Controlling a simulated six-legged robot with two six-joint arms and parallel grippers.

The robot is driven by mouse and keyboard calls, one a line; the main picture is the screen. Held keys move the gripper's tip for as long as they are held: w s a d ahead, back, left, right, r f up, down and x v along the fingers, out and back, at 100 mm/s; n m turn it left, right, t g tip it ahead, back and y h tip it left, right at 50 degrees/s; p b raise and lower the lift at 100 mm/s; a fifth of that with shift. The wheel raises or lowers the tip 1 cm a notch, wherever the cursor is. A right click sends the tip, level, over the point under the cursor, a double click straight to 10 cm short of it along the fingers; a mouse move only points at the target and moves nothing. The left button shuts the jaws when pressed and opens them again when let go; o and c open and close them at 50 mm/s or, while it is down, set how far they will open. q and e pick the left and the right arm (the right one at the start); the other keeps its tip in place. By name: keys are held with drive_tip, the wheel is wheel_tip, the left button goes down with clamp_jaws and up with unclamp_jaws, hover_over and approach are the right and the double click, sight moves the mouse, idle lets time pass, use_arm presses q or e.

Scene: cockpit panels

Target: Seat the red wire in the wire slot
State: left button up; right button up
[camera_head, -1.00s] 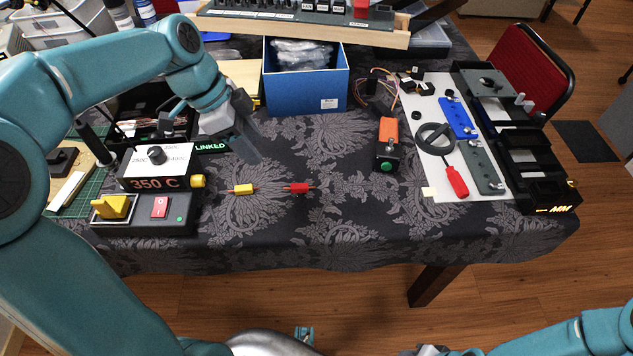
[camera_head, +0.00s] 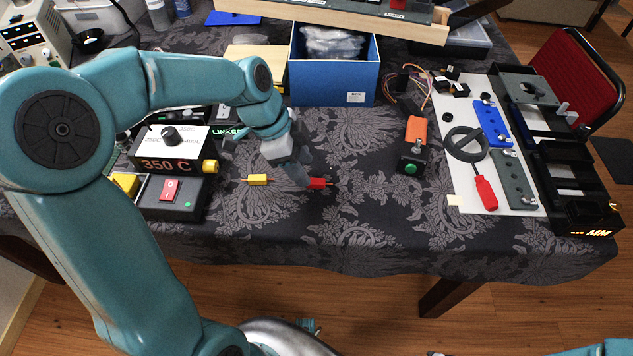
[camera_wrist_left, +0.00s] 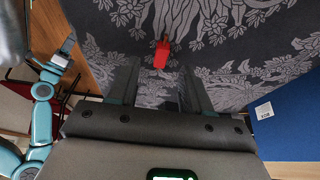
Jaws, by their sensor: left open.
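The red wire (camera_head: 318,183) is a small red block with thin ends, lying on the dark patterned tablecloth. It also shows in the left wrist view (camera_wrist_left: 161,55), just ahead of the gap between my fingers. My left gripper (camera_head: 302,182) is open, pointing down right beside the red wire, on its left; its fingers also show in the left wrist view (camera_wrist_left: 160,78). Nothing is between the fingers. I cannot make out the wire slot for certain.
A yellow wire (camera_head: 257,180) lies left of the red one. The black 350 C box (camera_head: 190,178) stands further left. A blue box (camera_head: 333,84) stands behind; an orange-topped box (camera_head: 416,132) and a white board (camera_head: 455,182) with tools are to the right. Cloth in front is clear.

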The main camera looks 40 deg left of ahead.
sight(314, 181)
use_arm(q)
drive_tip(key=x, duration=0.4)
drive_tip(key=shift+w+d+f+b, duration=0.1)
drive_tip(key=shift+w+f+b, duration=0.1)
drive_tip(key=shift+w+b, duration=0.1)
drive_tip(key=shift+s, duration=0.1)
clamp_jaws()
drive_tip(key=shift+r, duration=0.1)
wheel_tip(314, 181, up, 20)
drive_tip(key=p, duration=0.4)
drive_tip(key=w+d+f+n+t+y+p, duration=0.2)
drive_tip(key=w+d+f+n+y+p, duration=0.2)
drive_tip(key=n, duration=0.7)
drive_tip(key=w+d+f+p, duration=0.2)
drive_tip(key=w+d+p, duration=0.1)
drive_tip(key=d+p, duration=0.1)
drive_tip(key=shift+w+n+p, duration=0.25)
drive_tip(key=shift+n+p, duration=0.05)
drive_tip(key=shift+p, duration=0.35)
